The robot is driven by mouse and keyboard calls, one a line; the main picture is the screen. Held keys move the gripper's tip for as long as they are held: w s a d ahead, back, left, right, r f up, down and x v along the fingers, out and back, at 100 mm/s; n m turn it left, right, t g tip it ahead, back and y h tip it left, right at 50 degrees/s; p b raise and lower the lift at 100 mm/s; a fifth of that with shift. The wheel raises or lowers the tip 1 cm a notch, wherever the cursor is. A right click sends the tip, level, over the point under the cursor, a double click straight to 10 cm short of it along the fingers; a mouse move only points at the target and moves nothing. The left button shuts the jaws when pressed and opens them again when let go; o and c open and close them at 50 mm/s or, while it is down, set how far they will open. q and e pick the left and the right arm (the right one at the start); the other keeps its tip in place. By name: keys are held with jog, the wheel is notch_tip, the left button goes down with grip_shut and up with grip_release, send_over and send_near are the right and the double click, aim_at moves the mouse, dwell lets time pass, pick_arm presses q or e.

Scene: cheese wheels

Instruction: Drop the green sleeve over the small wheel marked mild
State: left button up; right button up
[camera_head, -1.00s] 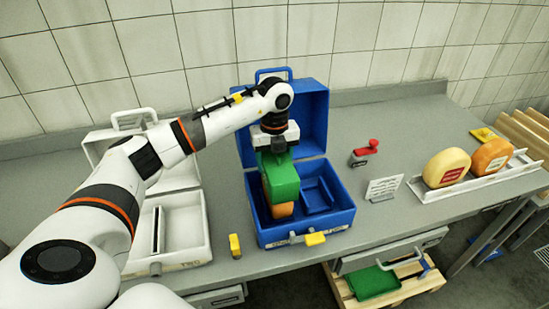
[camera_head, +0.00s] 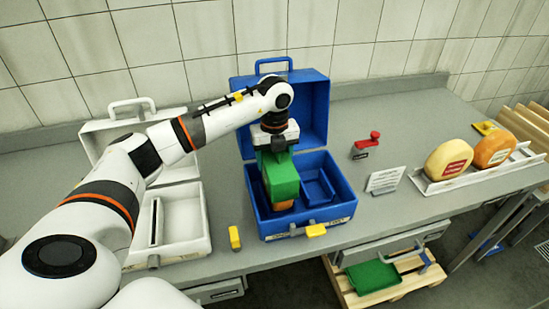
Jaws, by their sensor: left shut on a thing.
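The green sleeve (camera_head: 284,180) hangs upright below my left gripper (camera_head: 274,146), which is shut on it. The sleeve is inside the open blue case (camera_head: 337,213), around the upper part of an orange wheel. The small orange wheel (camera_head: 280,206) shows only as a strip at the sleeve's lower left and bottom; the rest is hidden. I cannot read any marking on it. My right gripper is not in view.
A white open case (camera_head: 186,244) stands to the left. A yellow block (camera_head: 235,238), a label card (camera_head: 384,181) and a red-handled stamp (camera_head: 367,146) are on the bench. Two larger wheels, yellow (camera_head: 447,158) and orange (camera_head: 494,150), stand in a white tray (camera_head: 424,187).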

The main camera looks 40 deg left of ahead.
pick_arm(q)
jog(key=shift+f, duration=0.35)
jog(key=o, duration=1)
jog(key=shift+c, duration=0.2)
notch_tip(320, 180, up, 11)
jog(key=shift+b, duration=1.2)
jog(key=shift+r, duration=0.5)
